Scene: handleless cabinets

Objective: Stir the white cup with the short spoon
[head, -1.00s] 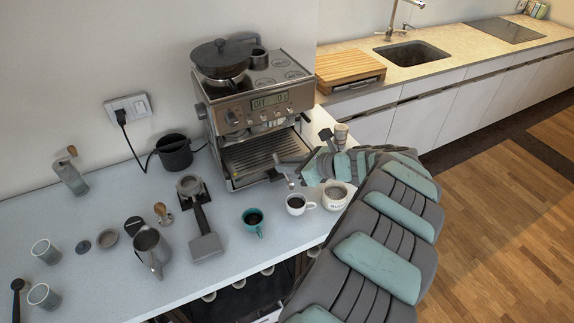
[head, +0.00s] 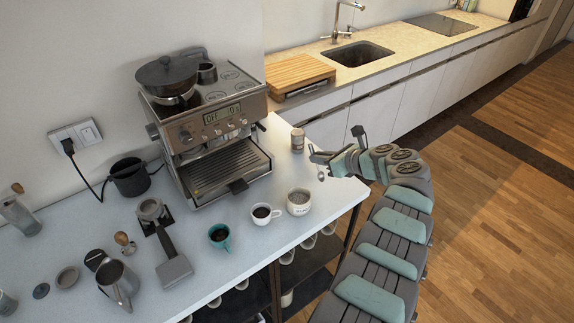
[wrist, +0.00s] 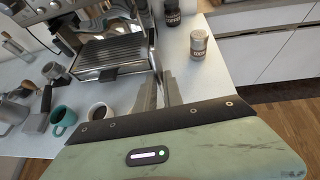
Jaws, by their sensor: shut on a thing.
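A white cup (head: 264,214) of dark coffee stands on the counter in the head view; it also shows in the wrist view (wrist: 98,112). A cream cup with lettering (head: 299,203) stands just right of it. My gripper (head: 314,157) is in the air to the right of and beyond both cups, apart from them. It is shut on a small silver piece, seemingly the short spoon (head: 321,174), which hangs below the fingers. Most of the spoon is too small or hidden to make out. In the wrist view the fingers (wrist: 160,77) show edge-on.
A teal cup (head: 219,236) stands left of the white cup. The espresso machine (head: 205,130) stands behind, with a portafilter (head: 170,255) and a steel jug (head: 118,283) to the left. A labelled jar (head: 297,140) stands behind my gripper. The counter's right edge is close.

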